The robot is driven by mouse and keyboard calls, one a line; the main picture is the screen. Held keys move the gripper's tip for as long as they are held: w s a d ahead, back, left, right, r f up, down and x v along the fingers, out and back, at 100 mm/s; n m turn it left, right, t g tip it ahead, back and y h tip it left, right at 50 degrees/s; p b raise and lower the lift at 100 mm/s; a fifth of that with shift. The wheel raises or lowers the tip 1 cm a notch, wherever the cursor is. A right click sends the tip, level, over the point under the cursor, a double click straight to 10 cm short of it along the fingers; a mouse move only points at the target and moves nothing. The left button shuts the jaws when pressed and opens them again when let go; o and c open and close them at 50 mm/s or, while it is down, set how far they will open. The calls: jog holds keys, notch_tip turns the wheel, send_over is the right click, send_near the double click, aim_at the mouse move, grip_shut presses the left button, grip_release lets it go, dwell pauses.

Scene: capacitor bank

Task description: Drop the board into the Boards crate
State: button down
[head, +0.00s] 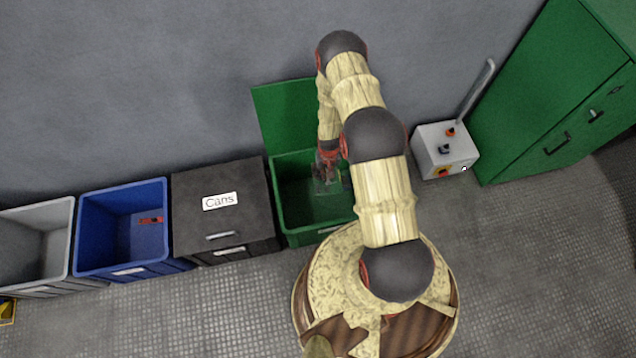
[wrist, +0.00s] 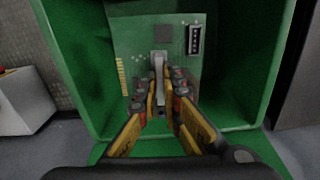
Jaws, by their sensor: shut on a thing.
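The board (wrist: 140,52) is a green circuit board with a dark chip, a dark connector and a gold edge strip. In the wrist view my gripper (wrist: 160,106) is shut on it at a pale grey upright part. In the head view my gripper (head: 328,172) points down into the open green crate (head: 298,232), with the board (head: 324,187) partly hidden under it. The wrist view also shows the green crate's walls (wrist: 244,75) around the board. I cannot read the crate's label, nor tell whether the board touches the crate's floor.
The green crate's lid (head: 282,115) stands open against the wall. To its left are a closed black crate marked Cans (head: 245,185), a blue crate (head: 100,235) holding a red item (head: 151,220), and a grey crate (head: 40,245). A control box (head: 440,160) and green cabinet (head: 550,95) stand right.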

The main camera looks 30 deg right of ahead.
jog(key=c, duration=1.9)
grip_release()
jog(key=shift+r, duration=0.15)
notch_tip(320, 180, up, 12)
jog(key=shift+s, duration=0.1)
